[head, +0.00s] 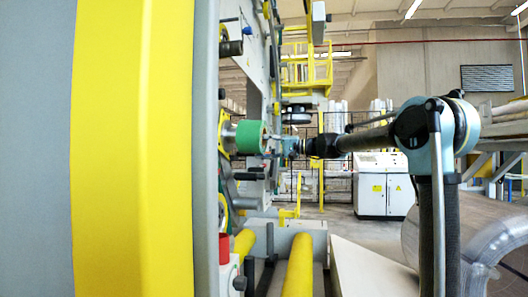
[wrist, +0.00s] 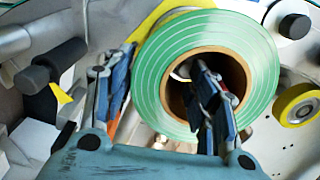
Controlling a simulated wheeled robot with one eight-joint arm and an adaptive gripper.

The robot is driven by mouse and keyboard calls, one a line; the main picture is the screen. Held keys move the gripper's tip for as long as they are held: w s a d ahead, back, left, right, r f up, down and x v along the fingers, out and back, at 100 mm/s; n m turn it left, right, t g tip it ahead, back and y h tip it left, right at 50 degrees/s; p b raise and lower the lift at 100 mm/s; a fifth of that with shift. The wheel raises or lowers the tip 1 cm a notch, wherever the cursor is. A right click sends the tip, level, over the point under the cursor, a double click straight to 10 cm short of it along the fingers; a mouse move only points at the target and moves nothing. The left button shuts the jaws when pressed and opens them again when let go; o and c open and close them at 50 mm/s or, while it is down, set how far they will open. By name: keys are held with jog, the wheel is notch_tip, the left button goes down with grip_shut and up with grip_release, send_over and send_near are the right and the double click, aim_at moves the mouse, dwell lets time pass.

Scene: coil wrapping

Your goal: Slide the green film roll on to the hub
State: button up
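The green film roll (head: 250,137) sits at the machine's side in the head view, with the silver hub (head: 229,137) against its left side. In the wrist view the green roll (wrist: 150,80) faces me with its brown core, and a bit of the silver hub (wrist: 183,71) shows inside the core. My gripper (head: 272,146) is just right of the roll. In the wrist view my gripper (wrist: 163,62) has its fingers spread, one beside the roll's left edge and one across the core opening. Whether a finger touches the roll cannot be told.
A black roller (wrist: 55,63) lies left of the roll and a yellow roller (wrist: 297,104) lies right of it. A yellow machine panel (head: 132,150) fills the left of the head view. Yellow rollers (head: 299,268) lie below. A white cabinet (head: 384,187) stands behind.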

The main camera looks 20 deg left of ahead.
jog(key=shift+f, duration=0.1)
jog(key=d, duration=1.2)
jog(key=shift+w, duration=0.4)
jog(key=shift+c, duration=0.5)
jog(key=c, duration=0.4)
jog(key=r, duration=0.2)
jog(key=shift+w+a+r, duration=0.25)
jog(key=shift+w+r, duration=0.05)
jog(key=shift+r, duration=0.05)
grip_shut()
send_near(267, 129)
jog(key=shift+m, duration=0.3)
jog(key=shift+s+a, duration=0.15)
jog(key=shift+a, duration=0.95)
jog(key=shift+s+a, duration=0.15)
jog(key=shift+a, duration=1)
jog(key=shift+s+a, duration=0.2)
jog(key=shift+a, duration=0.9)
